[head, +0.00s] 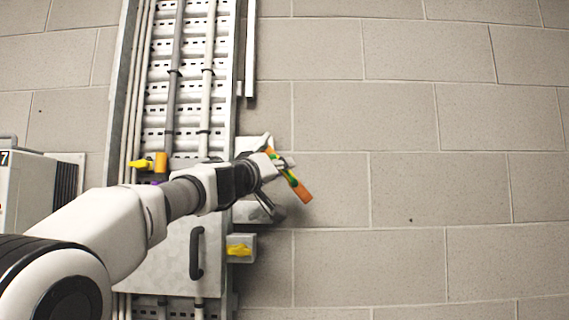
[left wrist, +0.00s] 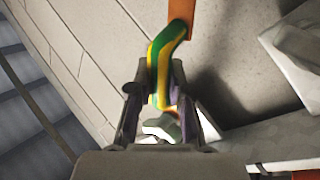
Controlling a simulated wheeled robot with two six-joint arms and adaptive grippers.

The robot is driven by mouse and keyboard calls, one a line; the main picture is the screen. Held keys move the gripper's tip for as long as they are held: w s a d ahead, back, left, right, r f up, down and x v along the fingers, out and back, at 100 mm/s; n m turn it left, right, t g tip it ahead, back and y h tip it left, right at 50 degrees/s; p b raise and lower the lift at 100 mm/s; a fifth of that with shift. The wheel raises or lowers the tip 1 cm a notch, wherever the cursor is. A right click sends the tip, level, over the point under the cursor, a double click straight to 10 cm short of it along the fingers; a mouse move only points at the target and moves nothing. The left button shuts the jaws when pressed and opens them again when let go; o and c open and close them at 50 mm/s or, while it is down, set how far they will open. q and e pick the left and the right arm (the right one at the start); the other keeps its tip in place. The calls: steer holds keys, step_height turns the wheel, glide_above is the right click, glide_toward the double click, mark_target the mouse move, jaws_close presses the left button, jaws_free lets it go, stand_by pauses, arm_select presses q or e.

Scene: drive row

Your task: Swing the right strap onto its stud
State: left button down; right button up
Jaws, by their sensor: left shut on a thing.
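The strap is an orange bar (head: 302,190) with a green-and-yellow striped grip. My left gripper (head: 279,168) is shut on the striped part, and the orange end slants down to the right in front of the wall. In the left wrist view, the striped grip (left wrist: 163,62) sits between the fingers of my left gripper (left wrist: 159,82), and the orange bar (left wrist: 181,12) runs up out of the picture. A pale, faceted piece (left wrist: 163,127) shows behind the fingers; I cannot tell whether it is the stud. My right gripper is not in view.
A tall metal cable tray (head: 188,100) with conduits stands left of the strap. A grey panel with a dark handle (head: 196,252) and a yellow lever (head: 239,250) lies below. Another yellow lever (head: 141,164) and an orange piece (head: 160,162) are left. The block wall at right is bare.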

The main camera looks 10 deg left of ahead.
arm_select(q)
steer(key=shift+s+a+f+m+g+y+p, duration=0.15)
steer(key=shift+a+f+m+g+y+p, duration=0.15)
steer(key=shift+a+m+g+p, duration=0.65)
steer(key=shift+s+a+f+m+g+y+p, duration=0.15)
steer(key=shift+a+f+m+g+p, duration=0.35)
steer(key=shift+m, duration=0.8)
steer(key=shift+s+a+f+m+g+y+p, duration=0.15)
steer(key=shift+a+m+g+y+p, duration=0.1)
steer(key=shift+a+m+g+p, duration=0.6)
steer(key=shift+m, duration=0.3)
steer(key=shift+f, duration=0.1)
steer(key=c, duration=1.1)
jaws_free()
steer(key=shift+o, duration=0.2)
steer(key=shift+w+a, duration=0.1)
steer(key=shift+w, duration=0.05)
